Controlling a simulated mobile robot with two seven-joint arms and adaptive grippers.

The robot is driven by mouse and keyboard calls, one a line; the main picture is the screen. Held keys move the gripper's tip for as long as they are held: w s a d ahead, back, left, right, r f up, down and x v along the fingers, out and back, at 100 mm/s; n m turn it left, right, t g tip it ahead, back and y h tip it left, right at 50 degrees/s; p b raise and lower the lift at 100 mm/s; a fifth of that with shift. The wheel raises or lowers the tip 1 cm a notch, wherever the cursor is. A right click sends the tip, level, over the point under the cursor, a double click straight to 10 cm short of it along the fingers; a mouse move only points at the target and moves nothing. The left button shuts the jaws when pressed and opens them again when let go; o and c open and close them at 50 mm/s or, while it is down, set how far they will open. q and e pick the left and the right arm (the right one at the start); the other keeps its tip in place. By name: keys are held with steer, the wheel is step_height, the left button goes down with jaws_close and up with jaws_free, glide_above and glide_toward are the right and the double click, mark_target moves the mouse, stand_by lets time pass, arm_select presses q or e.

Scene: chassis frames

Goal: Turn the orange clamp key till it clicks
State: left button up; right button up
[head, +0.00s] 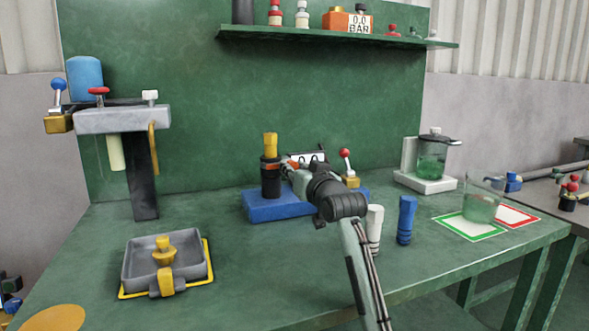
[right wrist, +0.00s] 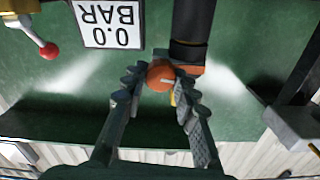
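The orange clamp key (head: 272,164) sits on the side of a black upright cylinder (head: 271,182) with a yellow top (head: 270,145), standing on a blue base (head: 276,207). In the right wrist view the key (right wrist: 161,75) shows as a round orange end beside the dark cylinder (right wrist: 190,30). My right gripper (head: 287,164) reaches it from the right; its fingertips (right wrist: 160,80) lie against both sides of the key, with no clear gap. The far side of the key is hidden. My left gripper is in neither view.
A 0.0 BAR display (right wrist: 108,22) and a red-knobbed lever (head: 345,155) stand close by on the blue base. White (head: 375,228) and blue (head: 406,220) pegs stand to the right. A grey tray (head: 133,258) lies front left. The front middle of the bench is clear.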

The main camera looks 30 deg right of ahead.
jaws_close()
steer(key=shift+m, duration=0.3)
steer(key=m, duration=1.1)
steer(key=shift+d+f, duration=0.1)
stand_by(0.3)
